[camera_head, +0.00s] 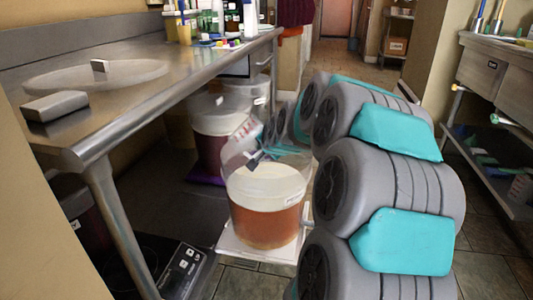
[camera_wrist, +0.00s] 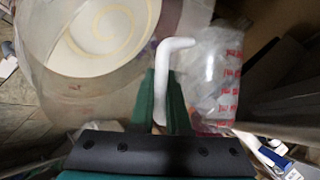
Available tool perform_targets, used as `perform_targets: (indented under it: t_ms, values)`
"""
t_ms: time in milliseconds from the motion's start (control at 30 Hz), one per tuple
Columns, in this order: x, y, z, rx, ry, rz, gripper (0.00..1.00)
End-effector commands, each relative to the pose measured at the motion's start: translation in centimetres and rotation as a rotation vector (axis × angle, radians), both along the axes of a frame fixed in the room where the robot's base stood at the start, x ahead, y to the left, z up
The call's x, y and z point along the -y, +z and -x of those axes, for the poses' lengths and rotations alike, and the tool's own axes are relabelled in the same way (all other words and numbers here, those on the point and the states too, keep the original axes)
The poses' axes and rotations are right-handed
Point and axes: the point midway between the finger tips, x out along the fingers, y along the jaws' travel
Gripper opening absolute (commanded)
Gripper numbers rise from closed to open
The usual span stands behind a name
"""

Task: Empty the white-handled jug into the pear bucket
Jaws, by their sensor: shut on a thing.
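A clear bucket (camera_head: 265,215) of amber liquid with a pale top layer stands on a white base; its label is too small to read, so I cannot tell if it is the pear one. In the wrist view a clear bucket (camera_wrist: 60,85) shows a pale spiral surface inside. My gripper (camera_wrist: 163,85) has its green fingers closed on the white handle (camera_wrist: 178,44) of a clear jug (camera_wrist: 220,75) with red markings. In the head view the jug (camera_head: 239,138) looks tilted above the amber bucket's rim. I cannot tell how much is inside it.
A dark red bucket (camera_head: 213,140) stands behind on a purple base, with another clear bucket (camera_head: 246,90) farther back. A steel table (camera_head: 130,100) runs along the left. A black panel with buttons (camera_head: 183,265) lies low in front.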

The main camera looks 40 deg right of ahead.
Motion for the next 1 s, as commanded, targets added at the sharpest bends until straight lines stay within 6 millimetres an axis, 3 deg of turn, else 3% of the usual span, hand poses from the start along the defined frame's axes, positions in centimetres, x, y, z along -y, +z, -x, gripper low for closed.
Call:
perform_targets:
  t_ms: [1000]
  values:
    - [0.0,1.6,0.1,-0.192,-0.063,0.331,0.00]
